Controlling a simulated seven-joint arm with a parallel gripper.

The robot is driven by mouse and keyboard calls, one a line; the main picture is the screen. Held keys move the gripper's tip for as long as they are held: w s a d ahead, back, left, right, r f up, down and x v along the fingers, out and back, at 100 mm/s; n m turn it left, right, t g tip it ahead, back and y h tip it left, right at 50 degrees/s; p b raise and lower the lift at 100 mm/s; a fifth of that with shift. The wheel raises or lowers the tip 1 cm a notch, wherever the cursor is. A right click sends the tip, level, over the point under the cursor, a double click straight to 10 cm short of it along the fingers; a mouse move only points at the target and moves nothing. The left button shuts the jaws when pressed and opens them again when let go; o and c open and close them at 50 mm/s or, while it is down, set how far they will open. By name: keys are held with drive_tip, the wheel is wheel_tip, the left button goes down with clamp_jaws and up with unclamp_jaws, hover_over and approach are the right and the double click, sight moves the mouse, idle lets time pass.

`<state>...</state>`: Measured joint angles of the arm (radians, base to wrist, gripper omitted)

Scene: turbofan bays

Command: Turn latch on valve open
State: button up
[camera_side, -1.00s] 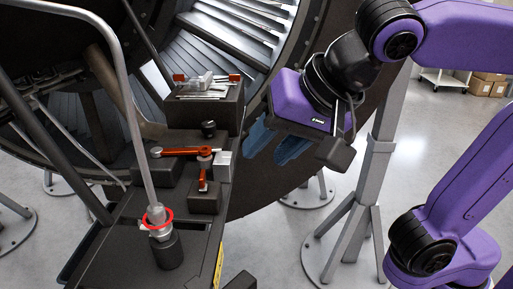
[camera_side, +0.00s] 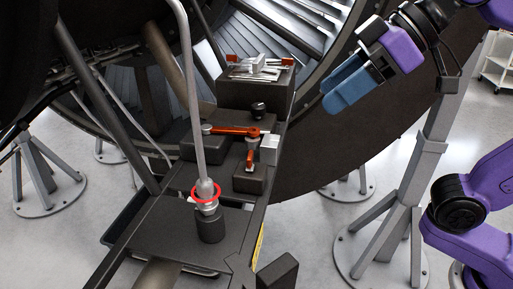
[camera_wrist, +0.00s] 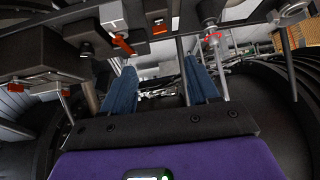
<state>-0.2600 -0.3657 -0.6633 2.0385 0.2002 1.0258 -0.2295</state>
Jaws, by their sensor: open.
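An orange-red latch handle (camera_side: 232,130) lies roughly level across the dark valve block on the bench, its grey knob end at the left. A second, shorter orange handle (camera_side: 250,158) points down just in front of it. A red ring (camera_side: 206,194) sits around the fitting at the foot of a grey pipe; it also shows in the wrist view (camera_wrist: 212,37). My gripper (camera_side: 345,86) is up and right of the valve, well apart from it, with its blue fingers spread and empty. The fingers also show in the wrist view (camera_wrist: 161,88).
A dark raised block (camera_side: 254,98) behind the valve carries small metal tools and red-ended parts. The grey pipe (camera_side: 191,100) rises left of the handles. The large engine casing (camera_side: 350,145) stands behind. A grey stand (camera_side: 425,165) is at right. Open air lies between gripper and valve.

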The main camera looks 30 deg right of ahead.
approach(250, 154)
drive_tip(key=shift+n, duration=0.4)
drive_tip(key=x, duration=0.8)
drive_tip(key=shift+w+a+f, duration=0.1)
drive_tip(key=shift+a+f, duration=0.05)
drive_tip(key=c, duration=1)
